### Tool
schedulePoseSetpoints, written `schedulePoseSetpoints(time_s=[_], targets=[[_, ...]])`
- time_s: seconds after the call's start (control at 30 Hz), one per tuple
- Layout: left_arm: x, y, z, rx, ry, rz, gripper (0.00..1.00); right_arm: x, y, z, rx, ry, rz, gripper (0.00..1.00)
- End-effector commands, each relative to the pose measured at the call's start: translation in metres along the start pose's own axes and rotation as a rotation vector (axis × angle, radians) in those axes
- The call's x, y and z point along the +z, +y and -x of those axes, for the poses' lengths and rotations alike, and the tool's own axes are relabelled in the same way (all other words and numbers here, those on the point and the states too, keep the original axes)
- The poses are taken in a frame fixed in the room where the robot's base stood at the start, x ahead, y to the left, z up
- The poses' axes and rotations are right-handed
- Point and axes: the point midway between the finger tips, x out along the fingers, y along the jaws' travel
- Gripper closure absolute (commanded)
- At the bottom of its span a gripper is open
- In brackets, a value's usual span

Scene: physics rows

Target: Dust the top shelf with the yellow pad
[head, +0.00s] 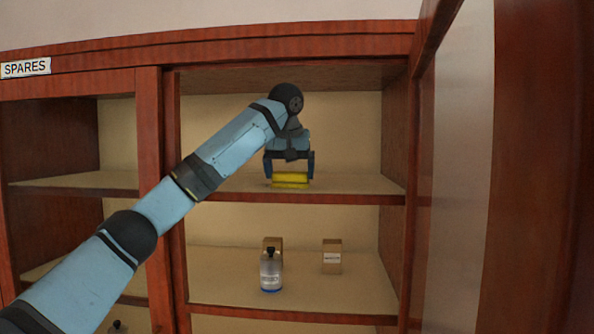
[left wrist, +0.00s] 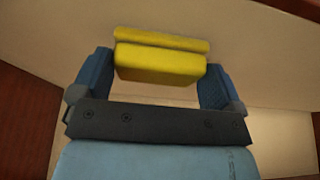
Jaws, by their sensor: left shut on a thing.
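The yellow pad (head: 290,180) is a small block at the top shelf (head: 352,185) of the right-hand bay. My left gripper (head: 289,168) reaches into the bay from above and is shut on the pad, with one dark blue finger on each side. In the left wrist view the pad (left wrist: 162,60) sits between the two fingers (left wrist: 158,80), with a yellow strip along its far edge. The pad appears to be at the shelf surface, though I cannot tell whether it touches. My right gripper is not in view.
The shelf below holds a bottle with a blue base (head: 270,272) and two small brown boxes, one (head: 332,257) to the right and one (head: 275,246) behind the bottle. Wooden uprights bound the bay. A SPARES sign (head: 26,68) is at upper left. The top shelf around the pad looks clear.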

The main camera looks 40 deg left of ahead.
Motion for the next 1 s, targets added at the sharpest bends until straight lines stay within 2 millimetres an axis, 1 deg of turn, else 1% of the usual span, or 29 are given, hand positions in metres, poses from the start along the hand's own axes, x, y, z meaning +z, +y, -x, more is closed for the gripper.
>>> schedulePoseSetpoints(time_s=[0.1, 0.2, 0.47, 0.8, 1.0], targets=[[0.0, -0.012, -0.001, -0.002, 0.0, 0.003, 0.34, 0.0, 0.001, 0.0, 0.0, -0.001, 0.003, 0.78], [0.001, -0.02, -0.002, -0.002, 0.0, 0.002, 0.34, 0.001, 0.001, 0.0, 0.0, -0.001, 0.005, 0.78], [0.0, -0.029, -0.002, -0.003, -0.001, 0.002, 0.34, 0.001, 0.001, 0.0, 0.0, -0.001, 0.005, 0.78], [0.0, -0.058, -0.001, -0.002, -0.001, 0.003, 0.34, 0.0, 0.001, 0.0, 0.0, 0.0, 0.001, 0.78], [0.0, -0.065, 0.0, -0.002, -0.001, 0.001, 0.34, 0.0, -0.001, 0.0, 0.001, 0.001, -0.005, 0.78]])
